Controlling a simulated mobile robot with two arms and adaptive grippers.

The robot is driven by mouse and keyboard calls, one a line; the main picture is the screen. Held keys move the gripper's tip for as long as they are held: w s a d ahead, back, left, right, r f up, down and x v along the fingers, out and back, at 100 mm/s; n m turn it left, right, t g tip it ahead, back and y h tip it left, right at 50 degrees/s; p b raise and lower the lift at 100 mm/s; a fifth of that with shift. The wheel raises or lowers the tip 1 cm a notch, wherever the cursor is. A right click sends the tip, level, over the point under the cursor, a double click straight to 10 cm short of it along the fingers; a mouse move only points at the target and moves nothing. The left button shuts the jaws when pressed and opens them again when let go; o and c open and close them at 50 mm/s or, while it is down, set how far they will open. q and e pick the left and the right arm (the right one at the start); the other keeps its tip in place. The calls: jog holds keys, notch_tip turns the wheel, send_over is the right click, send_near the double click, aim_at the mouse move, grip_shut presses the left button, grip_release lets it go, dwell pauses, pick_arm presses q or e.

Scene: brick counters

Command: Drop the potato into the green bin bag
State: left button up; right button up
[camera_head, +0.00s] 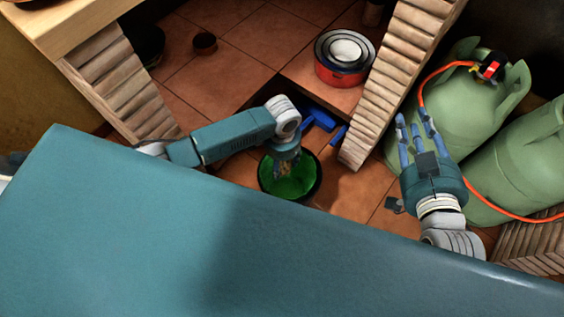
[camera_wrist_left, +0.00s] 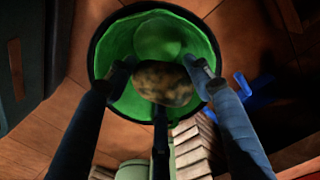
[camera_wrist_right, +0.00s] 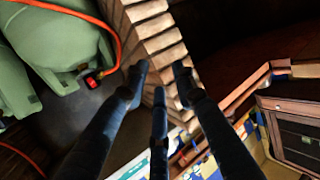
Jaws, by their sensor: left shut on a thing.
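The green bin bag (camera_head: 287,187) lines a round dark bin (camera_head: 264,181) on the tiled floor, with its mouth open upward. In the left wrist view the bag (camera_wrist_left: 121,45) fills the bin. My left gripper (camera_head: 285,165) is over the bag's mouth. It is shut on the brown, mottled potato (camera_wrist_left: 160,82), which shows between its fingers (camera_wrist_left: 160,75) in front of the green lining. In the head view the potato is hard to make out. My right gripper (camera_head: 415,125) is at the right, open and empty, beside the gas cylinders; it also shows in the right wrist view (camera_wrist_right: 158,75).
Green gas cylinders (camera_head: 452,105) with an orange hose stand at the right. Brick pillars (camera_head: 395,80) flank the space. Stacked round tins (camera_head: 344,57) stand behind, and a blue object (camera_head: 320,119) lies beyond the bin.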

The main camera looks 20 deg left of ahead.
aim_at(282, 163)
pick_arm(q)
jog(key=shift+f+b, duration=1.3)
jog(key=shift+b, duration=0.15)
pick_arm(e)
notch_tip(282, 163, up, 17)
jog(key=s+a+t+y, duration=0.1)
jog(key=t+y, duration=0.2)
jog(key=t, duration=0.5)
jog(key=shift+s+a, duration=0.2)
jog(key=shift+a, duration=0.2)
jog(key=shift+f, duration=0.1)
pick_arm(q)
jog(key=o, duration=1.2)
jog(key=shift+o, duration=0.2)
notch_tip(282, 163, up, 12)
jog(key=shift+f, duration=0.1)
